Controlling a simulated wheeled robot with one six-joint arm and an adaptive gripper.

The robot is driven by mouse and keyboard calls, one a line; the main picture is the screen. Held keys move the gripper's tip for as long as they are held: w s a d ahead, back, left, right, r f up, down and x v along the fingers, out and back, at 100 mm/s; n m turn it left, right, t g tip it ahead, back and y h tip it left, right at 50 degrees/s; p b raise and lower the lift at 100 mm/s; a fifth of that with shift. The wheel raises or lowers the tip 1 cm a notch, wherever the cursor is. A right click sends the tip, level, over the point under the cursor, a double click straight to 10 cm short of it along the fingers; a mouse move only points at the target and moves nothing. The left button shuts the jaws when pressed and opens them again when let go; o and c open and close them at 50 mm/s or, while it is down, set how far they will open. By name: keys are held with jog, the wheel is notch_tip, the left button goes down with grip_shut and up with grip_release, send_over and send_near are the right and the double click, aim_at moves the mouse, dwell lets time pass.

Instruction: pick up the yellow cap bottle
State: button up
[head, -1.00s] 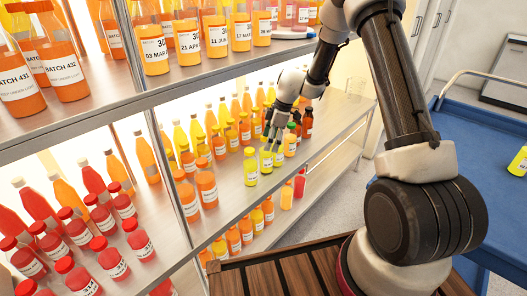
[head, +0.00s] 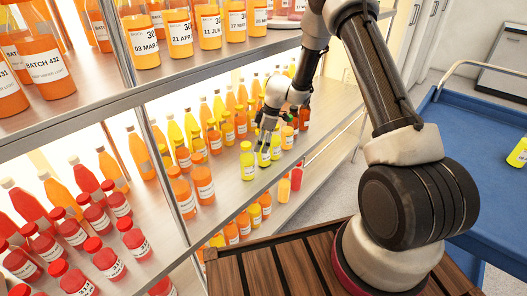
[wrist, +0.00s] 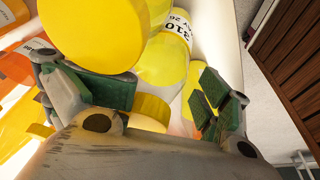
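Small yellow-cap bottles of yellow juice stand near the front edge of the middle shelf (head: 225,188). One yellow bottle (head: 247,162) stands just left of my gripper (head: 266,138), and another (head: 276,148) is by its fingers. In the wrist view, a large yellow cap (wrist: 92,32) is close at upper left, partly over the left finger. A yellow bottle with a label (wrist: 172,50) shows beyond the gap between the green-padded fingers, and a yellow cap (wrist: 150,108) lies low in that gap. My gripper (wrist: 165,98) is open. I cannot tell whether a pad touches a bottle.
Orange bottles (head: 203,180) stand close on the left, with more rows behind. The upper shelf (head: 190,70) is above, holding large orange bottles. Red-capped bottles (head: 105,258) fill the left. A blue cart (head: 470,130) stands at right.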

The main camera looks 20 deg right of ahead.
jog(key=shift+s+a+f+g, duration=0.2)
jog(key=shift+s+f+g, duration=0.1)
jog(key=shift+s+f, duration=0.5)
jog(key=c, duration=0.6)
jog(key=o, duration=0.6)
jog(key=v, duration=0.6)
jog(key=shift+w+r, duration=0.1)
jog(key=shift+r, duration=0.65)
jog(key=shift+c, duration=0.9)
jog(key=shift+y, duration=0.3)
jog(key=a, duration=0.2)
jog(key=s+a+r, duration=0.1)
jog(key=a, duration=0.1)
jog(key=a+r, duration=0.1)
jog(key=a, duration=0.1)
jog(key=shift+s+a, duration=0.15)
jog(key=shift+c, duration=1.2)
jog(key=s+d+m+t+h, duration=0.15)
jog(key=d+m+t, duration=0.25)
jog(key=d+m, duration=0.5)
notch_tip(320, 180, down, 8)
jog(key=w+a+m, duration=0.1)
jog(key=w+a, duration=0.1)
jog(key=shift+w+a+m, duration=0.25)
jog(key=shift+w+m, duration=0.05)
jog(key=shift+m, duration=0.1)
